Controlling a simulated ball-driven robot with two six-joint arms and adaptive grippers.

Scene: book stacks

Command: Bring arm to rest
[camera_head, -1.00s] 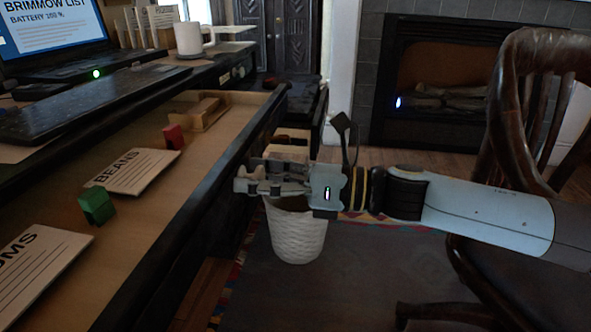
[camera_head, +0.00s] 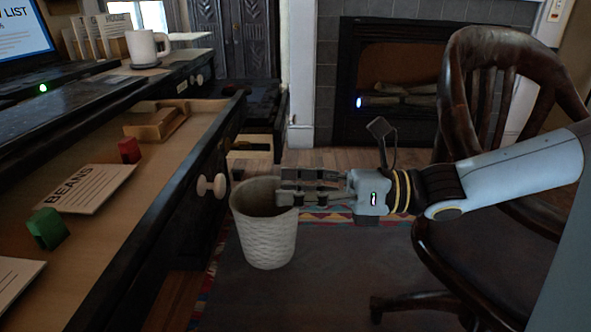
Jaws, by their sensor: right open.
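My right gripper (camera_head: 283,187) is in the head view, its arm coming in from the right. Its fingers point left and are open, with nothing seen between them. It shows in front of the upper right rim of a white woven basket (camera_head: 266,240); I cannot tell how far above the basket it is. The gripper is clear of the open drawer (camera_head: 140,215) at the left. My left gripper is not in view.
The drawer holds a green block (camera_head: 47,229), a red block (camera_head: 129,150) and a card marked BEANS (camera_head: 88,188). A laptop (camera_head: 25,35) and a white mug (camera_head: 143,47) stand on the desk. A wooden chair (camera_head: 490,225) is behind my arm.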

